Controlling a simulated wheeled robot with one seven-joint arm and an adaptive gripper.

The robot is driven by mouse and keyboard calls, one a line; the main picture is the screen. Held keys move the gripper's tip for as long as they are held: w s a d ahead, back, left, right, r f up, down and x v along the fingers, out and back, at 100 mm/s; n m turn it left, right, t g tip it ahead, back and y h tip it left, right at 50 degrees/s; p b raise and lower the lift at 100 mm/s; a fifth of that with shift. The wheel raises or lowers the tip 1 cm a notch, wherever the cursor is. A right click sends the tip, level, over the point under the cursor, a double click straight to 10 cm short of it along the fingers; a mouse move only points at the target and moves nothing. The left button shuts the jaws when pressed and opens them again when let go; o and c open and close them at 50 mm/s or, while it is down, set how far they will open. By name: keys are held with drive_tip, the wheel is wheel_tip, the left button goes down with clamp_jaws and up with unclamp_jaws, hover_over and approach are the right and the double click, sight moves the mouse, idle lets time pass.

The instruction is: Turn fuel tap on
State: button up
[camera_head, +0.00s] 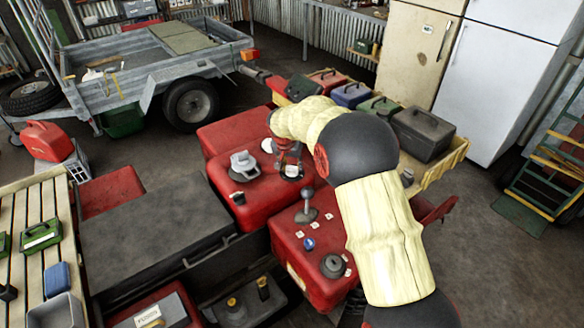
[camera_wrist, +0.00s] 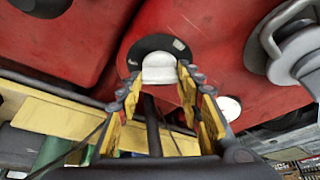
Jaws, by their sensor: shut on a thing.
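The fuel tap appears to be the white knob (camera_wrist: 159,68) on a black round plate (camera_wrist: 152,48), set on a red body panel in the wrist view. In the head view the white knob (camera_head: 291,171) shows low between my fingers on the red quad body (camera_head: 262,205). My gripper (camera_wrist: 160,78) has its yellow-padded fingers on either side of the knob, with the tips closed against it. In the head view my gripper (camera_head: 288,160) reaches down to the panel. The knob's lower part and any on/off marking cannot be made out.
A grey metal fitting (camera_head: 243,165) and a white round cap (camera_head: 267,145) sit close by on the red body. A gear lever (camera_head: 307,207) stands nearer. Several coloured boxes, including a dark toolbox (camera_head: 423,133), lie behind my arm. A trailer (camera_head: 150,75) is at the back left.

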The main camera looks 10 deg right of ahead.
drive_tip(key=shift+m+h+b, duration=0.3)
drive_tip(key=shift+m+b, duration=0.05)
drive_tip(key=shift+m, duration=0.45)
drive_tip(key=shift+g, duration=0.3)
drive_tip(key=o, duration=1.1)
drive_tip(key=shift+o, duration=0.3)
drive_tip(key=v, duration=1.2)
